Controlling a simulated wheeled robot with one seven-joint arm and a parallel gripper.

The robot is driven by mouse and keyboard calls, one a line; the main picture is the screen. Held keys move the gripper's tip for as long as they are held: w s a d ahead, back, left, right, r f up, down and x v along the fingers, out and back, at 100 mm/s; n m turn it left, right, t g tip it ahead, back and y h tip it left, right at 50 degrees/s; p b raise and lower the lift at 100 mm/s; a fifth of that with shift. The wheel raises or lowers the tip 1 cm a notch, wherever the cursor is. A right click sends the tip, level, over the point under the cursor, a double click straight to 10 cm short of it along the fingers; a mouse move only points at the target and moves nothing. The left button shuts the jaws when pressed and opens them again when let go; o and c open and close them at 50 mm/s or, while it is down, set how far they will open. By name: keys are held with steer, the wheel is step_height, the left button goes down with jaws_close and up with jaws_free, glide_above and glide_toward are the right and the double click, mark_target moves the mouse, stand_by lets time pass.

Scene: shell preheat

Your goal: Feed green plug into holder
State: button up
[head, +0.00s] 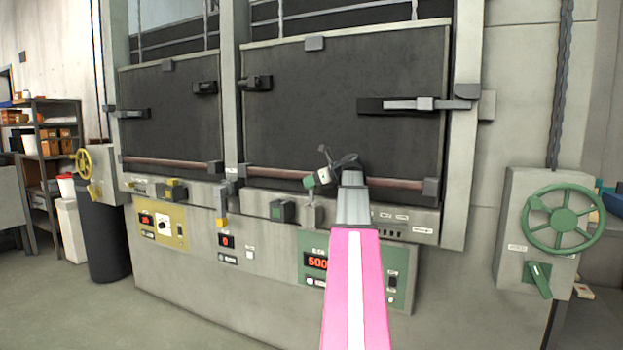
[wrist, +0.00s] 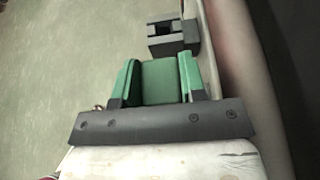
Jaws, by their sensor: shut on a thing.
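My gripper (wrist: 160,75) is shut on the green plug (wrist: 158,84), which sits between its two fingers in the wrist view. In the head view, a small green part of the plug (head: 310,182) shows at the gripper's end, in front of the right furnace door. A dark block with a slot, apparently the holder (wrist: 187,40), lies just beyond the fingertips in the wrist view, with a small gap to the plug. My pink arm partly hides the ledge.
The right furnace door (head: 345,110) is upright behind my gripper. A grey bracket (head: 307,214) stands right of the holder. A yellow-marked holder (head: 172,190) and a yellow hanging piece (head: 221,222) are further left. A green handwheel (head: 563,219) is at right. The left floor is open.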

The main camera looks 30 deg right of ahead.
mark_target(313, 195)
steer(key=shift+f, duration=3)
steer(key=shift+f, duration=0.1)
steer(key=o, duration=1)
steer(key=shift+o, duration=0.2)
steer(key=shift+d, duration=0.1)
steer(key=v, duration=1)
steer(key=shift+s+r, duration=0.25)
steer(key=shift+s, duration=0.05)
steer(key=shift+d, duration=0.15)
